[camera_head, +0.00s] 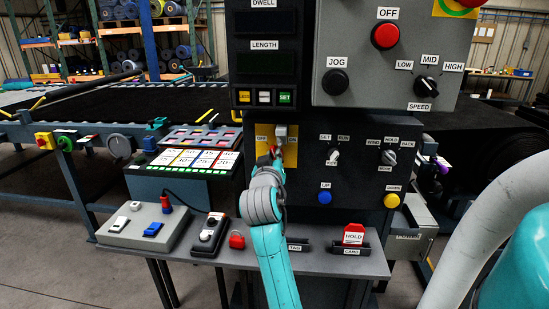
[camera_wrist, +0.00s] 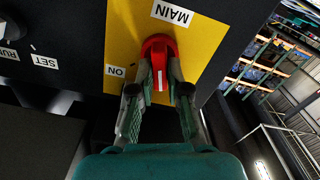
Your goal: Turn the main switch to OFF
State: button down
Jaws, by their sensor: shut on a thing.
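The main switch is a red knob (camera_wrist: 158,45) on a yellow plate (camera_wrist: 115,42), with MAIN and ON labels beside it in the wrist view. In the head view the yellow plate (camera_head: 290,155) carries OFF at its left and ON at its right, and the knob is mostly hidden by my gripper (camera_head: 275,160). My gripper (camera_wrist: 160,82) is shut on the red knob, one finger on each side of its handle. A white line on the handle points away from the MAIN label, and OFF is not visible in the wrist view.
A dark panel with SET/RUN (camera_head: 332,155) and WIND/HOLD/BACK (camera_head: 389,157) selectors is right of the switch. Blue (camera_head: 325,198) and yellow (camera_head: 391,200) buttons sit below them. A grey shelf (camera_head: 330,262) below holds a pendant (camera_head: 210,235), a red padlock (camera_head: 237,240) and a HOLD tag (camera_head: 354,235).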

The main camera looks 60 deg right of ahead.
jog(key=n, duration=0.4)
jog(key=shift+w+a+f+n, duration=0.1)
jog(key=shift+w+f+n, duration=0.05)
jog(key=shift+n, duration=0.55)
jog(key=c, duration=1.1)
grip_release()
jog(key=shift+c, duration=0.2)
jog(key=v, duration=1.2)
